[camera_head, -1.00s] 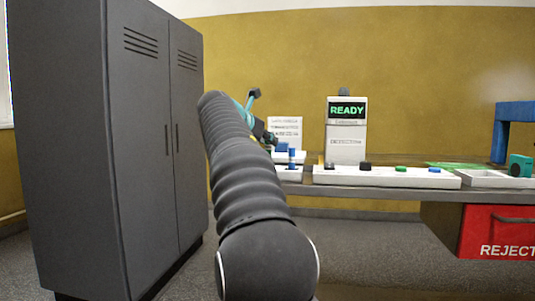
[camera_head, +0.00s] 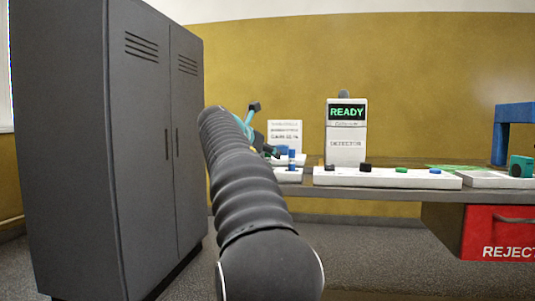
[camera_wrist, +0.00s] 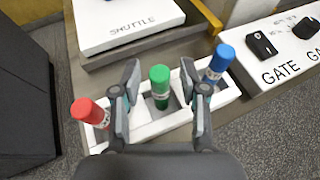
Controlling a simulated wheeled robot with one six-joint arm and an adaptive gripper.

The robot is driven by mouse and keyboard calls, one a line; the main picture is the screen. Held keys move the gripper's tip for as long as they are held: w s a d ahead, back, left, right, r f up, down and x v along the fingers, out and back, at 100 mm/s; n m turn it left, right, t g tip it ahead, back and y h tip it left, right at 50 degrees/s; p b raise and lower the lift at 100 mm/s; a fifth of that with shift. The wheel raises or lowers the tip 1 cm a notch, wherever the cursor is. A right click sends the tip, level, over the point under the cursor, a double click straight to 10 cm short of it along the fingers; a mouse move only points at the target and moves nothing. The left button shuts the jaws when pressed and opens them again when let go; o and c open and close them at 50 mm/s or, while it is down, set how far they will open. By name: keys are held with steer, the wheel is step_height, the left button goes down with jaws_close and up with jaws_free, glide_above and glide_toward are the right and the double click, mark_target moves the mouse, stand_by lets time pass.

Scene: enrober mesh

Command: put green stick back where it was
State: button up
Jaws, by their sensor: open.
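The green stick (camera_wrist: 160,88) stands upright in the middle slot of a white holder (camera_wrist: 170,122) in the wrist view. A red stick (camera_wrist: 88,111) stands to its left and a blue stick (camera_wrist: 219,62) to its right. My gripper (camera_wrist: 160,80) is open, with one finger on each side of the green stick. Whether the fingers touch it cannot be told. In the head view the blue stick (camera_head: 292,157) shows beside my gripper, and the green stick cannot be made out behind it.
A white SHUTTLE block (camera_wrist: 125,25) lies just beyond the holder. A white GATE panel (camera_wrist: 285,60) with black knobs is at the right. In the head view a detector box (camera_head: 346,140) reads READY. A red REJECT bin (camera_head: 498,232) hangs below the bench; a grey cabinet (camera_head: 150,140) stands left.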

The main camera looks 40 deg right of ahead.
steer(key=shift+a+r, duration=0.25)
steer(key=shift+r, duration=0.05)
steer(key=p+v, duration=0.1)
steer(key=v, duration=1)
steer(key=shift+s+a+p, duration=0.15)
steer(key=shift+a+p, duration=0.1)
steer(key=shift+p, duration=0.05)
steer(key=shift+r, duration=0.1)
steer(key=s+a+f+m+y, duration=0.4)
steer(key=s+a+f+m, duration=0.3)
steer(key=f, duration=0.5)
steer(key=s+a+f+m+t+y, duration=0.1)
steer(key=s+a+f+m+y, duration=0.3)
steer(key=s+a+f+m, duration=0.3)
steer(key=s+a+f+m+y, duration=0.4)
steer(key=s+a+f+m, duration=0.3)
steer(key=s+a+f, duration=0.5)
step_height(320, 180, down, 7)
steer(key=shift+s+f+m+y, duration=0.1)
steer(key=shift+s+m+y, duration=0.2)
steer(key=shift+s+y, duration=0.1)
steer(key=shift+d, duration=0.2)
